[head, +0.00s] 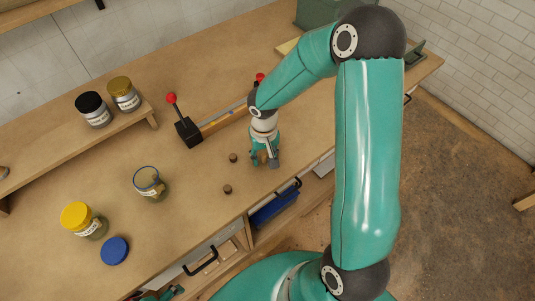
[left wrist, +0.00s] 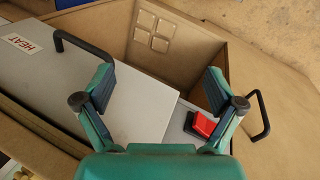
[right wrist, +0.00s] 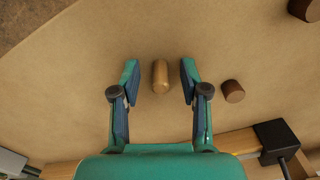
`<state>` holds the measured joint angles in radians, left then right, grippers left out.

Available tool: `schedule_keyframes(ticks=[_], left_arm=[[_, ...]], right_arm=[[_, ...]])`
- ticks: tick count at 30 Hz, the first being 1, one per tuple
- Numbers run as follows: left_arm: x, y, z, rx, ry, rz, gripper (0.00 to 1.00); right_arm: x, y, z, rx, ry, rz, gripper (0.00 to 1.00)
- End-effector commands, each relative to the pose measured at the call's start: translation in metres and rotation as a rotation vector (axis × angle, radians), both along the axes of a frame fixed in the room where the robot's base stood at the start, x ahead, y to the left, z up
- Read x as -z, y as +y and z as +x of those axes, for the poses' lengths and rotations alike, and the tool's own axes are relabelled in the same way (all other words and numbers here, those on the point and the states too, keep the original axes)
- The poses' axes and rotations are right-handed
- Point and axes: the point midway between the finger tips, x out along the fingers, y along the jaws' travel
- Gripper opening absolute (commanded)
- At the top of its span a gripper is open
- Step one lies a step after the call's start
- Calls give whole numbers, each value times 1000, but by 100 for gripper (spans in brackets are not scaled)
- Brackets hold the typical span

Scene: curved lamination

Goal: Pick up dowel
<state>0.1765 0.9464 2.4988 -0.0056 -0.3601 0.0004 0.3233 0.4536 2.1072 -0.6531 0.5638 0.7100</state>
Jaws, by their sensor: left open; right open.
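A light wooden dowel (right wrist: 160,76) lies on the bench top in the right wrist view, between the fingertips of my right gripper (right wrist: 159,88). Clear gaps show on both sides of it. My right gripper (head: 264,160) is open and points down at the bench in the head view, where I cannot make out the dowel. My left gripper (left wrist: 158,88) is open and empty in the left wrist view, above a grey panel marked HEAT (left wrist: 120,85).
Two dark brown pegs (head: 233,157) (head: 227,189) stand near my right gripper. A clamp with a red knob (head: 188,130) is behind. Jars (head: 150,183) (head: 85,220) and a blue lid (head: 115,250) are left. A drawer handle (head: 200,262) is at the front.

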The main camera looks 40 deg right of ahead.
Motion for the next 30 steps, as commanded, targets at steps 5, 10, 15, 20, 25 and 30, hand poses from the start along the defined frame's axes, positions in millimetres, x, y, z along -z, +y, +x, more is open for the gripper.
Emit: schedule_keyframes(ticks=[5, 10, 15, 20, 25, 30], left_arm=[[0, 0, 0, 0, 0, 0, 94], [0, 0, 0, 0, 0, 0, 94], [0, 0, 0, 0, 0, 0, 94], [0, 0, 0, 0, 0, 0, 94], [0, 0, 0, 0, 0, 0, 94], [0, 0, 0, 0, 0, 0, 94]], right_arm=[[1, 0, 0, 0, -1, 0, 45], [0, 0, 0, 0, 0, 0, 22], [0, 0, 0, 0, 0, 0, 4], [0, 0, 0, 0, 0, 0, 4], [-1, 0, 0, 1, -1, 0, 4], [-9, 0, 0, 2, -1, -2, 4]])
